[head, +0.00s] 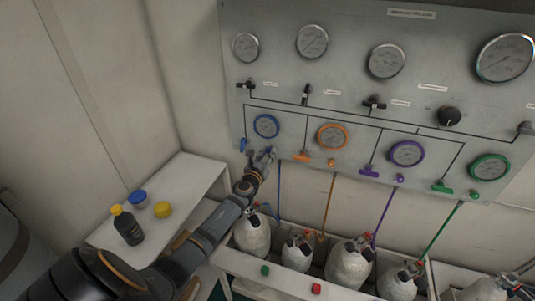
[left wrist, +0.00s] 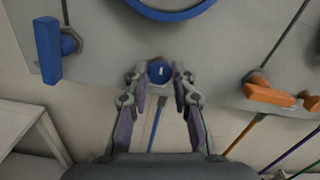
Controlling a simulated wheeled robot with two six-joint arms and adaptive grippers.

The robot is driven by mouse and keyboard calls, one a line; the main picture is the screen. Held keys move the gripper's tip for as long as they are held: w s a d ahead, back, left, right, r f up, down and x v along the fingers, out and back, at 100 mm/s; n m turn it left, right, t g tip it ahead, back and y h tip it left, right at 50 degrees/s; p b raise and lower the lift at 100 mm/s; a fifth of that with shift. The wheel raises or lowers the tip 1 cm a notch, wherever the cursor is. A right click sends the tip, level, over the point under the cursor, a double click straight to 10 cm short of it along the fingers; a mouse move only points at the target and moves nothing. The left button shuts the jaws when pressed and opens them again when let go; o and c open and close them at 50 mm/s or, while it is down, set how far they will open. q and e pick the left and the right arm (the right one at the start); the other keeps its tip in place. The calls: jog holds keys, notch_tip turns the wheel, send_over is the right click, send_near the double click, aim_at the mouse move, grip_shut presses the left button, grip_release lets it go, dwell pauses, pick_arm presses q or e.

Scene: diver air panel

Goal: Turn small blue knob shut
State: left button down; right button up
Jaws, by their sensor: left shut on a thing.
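The small blue knob (left wrist: 159,72), with a pale mark on its face, sits low on the grey panel under the blue-ringed gauge (head: 266,126). My left gripper (head: 263,156) reaches up to the panel's lower edge, and in the left wrist view its two fingers (left wrist: 158,80) are closed on either side of the small blue knob. In the head view the fingers hide the knob. A blue lever handle (left wrist: 48,50) is left of the gripper, apart from it, and points down; it also shows in the head view (head: 243,145). My right gripper is not in view.
Orange (head: 301,156), purple (head: 369,170) and green (head: 442,187) handles line the panel's lower edge to the right. Several white cylinders (head: 349,262) stand in a rack below. A white shelf (head: 196,176) at left holds a dark bottle (head: 128,226) and blue and yellow caps.

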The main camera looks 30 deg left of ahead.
pick_arm(q)
jog(key=shift+f+m, duration=0.2)
jog(key=shift+m, duration=0.1)
dwell(0.4)
jog(key=c, duration=1.1)
grip_release()
jog(key=shift+r, duration=0.1)
jog(key=shift+s, duration=0.15)
jog(key=v, duration=1.1)
jog(key=shift+s, duration=0.35)
